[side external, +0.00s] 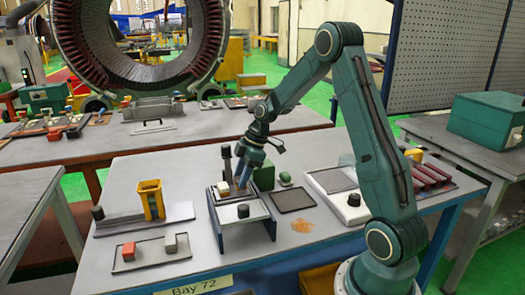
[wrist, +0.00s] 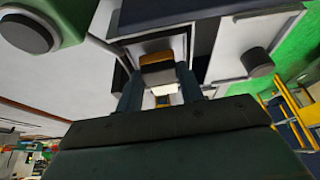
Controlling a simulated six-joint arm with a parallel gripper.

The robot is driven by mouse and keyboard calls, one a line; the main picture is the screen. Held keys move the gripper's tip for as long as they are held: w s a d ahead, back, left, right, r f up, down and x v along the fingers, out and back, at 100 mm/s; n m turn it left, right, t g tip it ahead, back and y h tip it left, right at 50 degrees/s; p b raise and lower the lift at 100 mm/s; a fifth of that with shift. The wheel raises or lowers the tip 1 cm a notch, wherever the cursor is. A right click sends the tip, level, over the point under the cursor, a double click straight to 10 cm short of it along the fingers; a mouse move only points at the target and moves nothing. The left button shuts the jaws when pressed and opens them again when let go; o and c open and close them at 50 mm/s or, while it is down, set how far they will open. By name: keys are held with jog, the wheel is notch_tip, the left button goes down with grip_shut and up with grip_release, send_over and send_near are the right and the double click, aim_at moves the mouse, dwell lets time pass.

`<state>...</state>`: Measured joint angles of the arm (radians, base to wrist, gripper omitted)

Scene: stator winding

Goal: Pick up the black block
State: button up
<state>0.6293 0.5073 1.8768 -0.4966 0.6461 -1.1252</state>
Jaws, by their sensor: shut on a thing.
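My gripper (side external: 243,182) is low over the fixture (side external: 238,222) in the middle of the table. In the wrist view my gripper (wrist: 160,88) has its two fingers on either side of a small dark block with an orange-brown face (wrist: 157,70), which I take as the black block. The fingers are shut on it. In the side view the block is mostly hidden by the fingers, and I cannot tell whether it is clear of the fixture. A white block (side external: 223,188) sits just left of the fingers.
A dark cylinder (side external: 243,211) stands on the fixture's front plate. A black post (side external: 227,158) and a green block (side external: 264,177) stand close to my gripper.

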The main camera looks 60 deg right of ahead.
notch_tip(320, 180, up, 19)
dwell(0.5)
jog(key=shift+f, duration=0.1)
